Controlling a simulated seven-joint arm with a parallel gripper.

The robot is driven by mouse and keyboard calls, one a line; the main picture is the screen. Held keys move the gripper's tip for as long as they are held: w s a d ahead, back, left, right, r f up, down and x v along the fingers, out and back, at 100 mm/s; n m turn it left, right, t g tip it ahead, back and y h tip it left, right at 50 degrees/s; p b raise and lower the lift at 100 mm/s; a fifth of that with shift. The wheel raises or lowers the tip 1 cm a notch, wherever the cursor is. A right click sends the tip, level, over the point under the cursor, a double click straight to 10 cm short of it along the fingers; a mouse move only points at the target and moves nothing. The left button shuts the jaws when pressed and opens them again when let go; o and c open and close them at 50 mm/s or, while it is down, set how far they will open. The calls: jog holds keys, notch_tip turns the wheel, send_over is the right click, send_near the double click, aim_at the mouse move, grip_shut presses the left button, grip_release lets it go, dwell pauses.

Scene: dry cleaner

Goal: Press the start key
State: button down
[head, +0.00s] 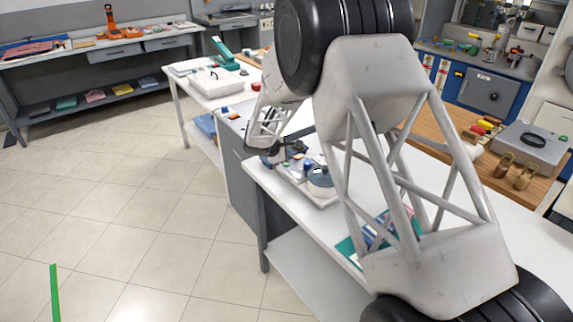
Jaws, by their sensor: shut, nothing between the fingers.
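My arm crosses the middle of the head view and hides much of the worktable. My gripper (270,161) is small and dark below the pale lattice wrist, shut and empty. It is over the near left end of the white table, beside a light tray-like unit (318,201). I cannot tell whether it touches anything.
A teal-edged item (350,250) lies on the white table behind my arm. A wooden counter (440,131) with a grey device (531,146) is at right. The tiled floor (130,220) at left is mostly clear.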

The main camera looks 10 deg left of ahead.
aim_at(287, 165)
jog(key=shift+f, duration=0.8)
dwell(1.2)
jog(key=shift+r, duration=0.8)
jog(key=shift+r, duration=0.1)
jog(key=shift+r, duration=2.4)
jog(key=shift+d+r, duration=0.1)
